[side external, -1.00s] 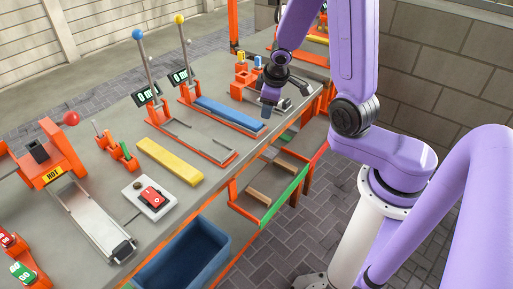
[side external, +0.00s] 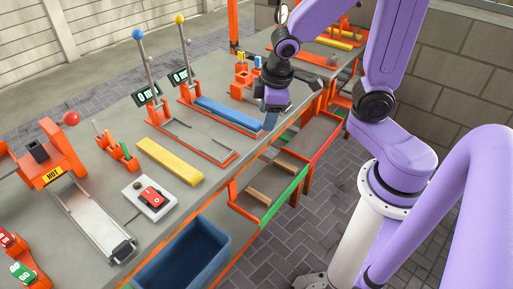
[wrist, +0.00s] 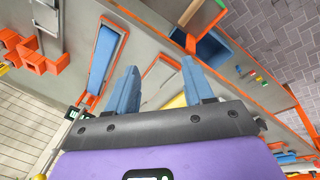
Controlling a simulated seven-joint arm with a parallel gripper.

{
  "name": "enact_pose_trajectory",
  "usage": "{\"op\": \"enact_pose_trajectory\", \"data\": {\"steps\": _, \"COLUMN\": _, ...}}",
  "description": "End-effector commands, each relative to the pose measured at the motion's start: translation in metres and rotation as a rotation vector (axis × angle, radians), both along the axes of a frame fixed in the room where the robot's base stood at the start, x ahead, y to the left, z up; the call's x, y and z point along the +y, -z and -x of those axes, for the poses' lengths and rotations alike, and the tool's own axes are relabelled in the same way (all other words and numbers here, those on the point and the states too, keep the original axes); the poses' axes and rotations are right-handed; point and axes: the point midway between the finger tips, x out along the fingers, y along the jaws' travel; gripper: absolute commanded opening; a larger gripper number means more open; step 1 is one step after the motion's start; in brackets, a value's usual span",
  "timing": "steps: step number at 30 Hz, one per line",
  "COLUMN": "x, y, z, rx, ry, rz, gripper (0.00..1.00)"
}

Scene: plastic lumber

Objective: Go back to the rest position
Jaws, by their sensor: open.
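My gripper (wrist: 157,92) shows in the wrist view with its two blue fingers apart and nothing between them. In the side view my gripper (side external: 272,118) hangs over the right edge of the grey workbench (side external: 225,195), close to the right end of a blue plank (side external: 229,112). The blue plank lies in an orange fixture. The plank also shows in the wrist view (wrist: 103,58), left of the fingers. I cannot tell the exact height of the fingertips above the bench.
A yellow plank (side external: 170,160) and a red switch (side external: 151,196) lie on the bench. Lever posts with blue (side external: 138,34) and yellow (side external: 179,19) knobs stand upright. A blue bin (side external: 183,257) and trays with green (side external: 286,200) and red edges sit along the front. Open paving lies beyond.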

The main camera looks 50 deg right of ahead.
Motion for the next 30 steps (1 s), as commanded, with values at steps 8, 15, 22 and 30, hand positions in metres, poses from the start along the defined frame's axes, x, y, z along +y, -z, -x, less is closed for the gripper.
{"op": "enact_pose_trajectory", "data": {"steps": 8, "x": 0.021, "y": -0.014, "z": 0.055, "rx": 0.066, "ry": -0.124, "rz": -0.029, "gripper": 0.52}}
{"op": "enact_pose_trajectory", "data": {"steps": 15, "x": 0.032, "y": -0.025, "z": 0.112, "rx": 0.141, "ry": -0.240, "rz": -0.050, "gripper": 0.52}}
{"op": "enact_pose_trajectory", "data": {"steps": 22, "x": 0.033, "y": -0.032, "z": 0.155, "rx": 0.203, "ry": -0.326, "rz": -0.059, "gripper": 0.52}}
{"op": "enact_pose_trajectory", "data": {"steps": 30, "x": 0.033, "y": -0.035, "z": 0.168, "rx": 0.223, "ry": -0.353, "rz": -0.061, "gripper": 0.52}}
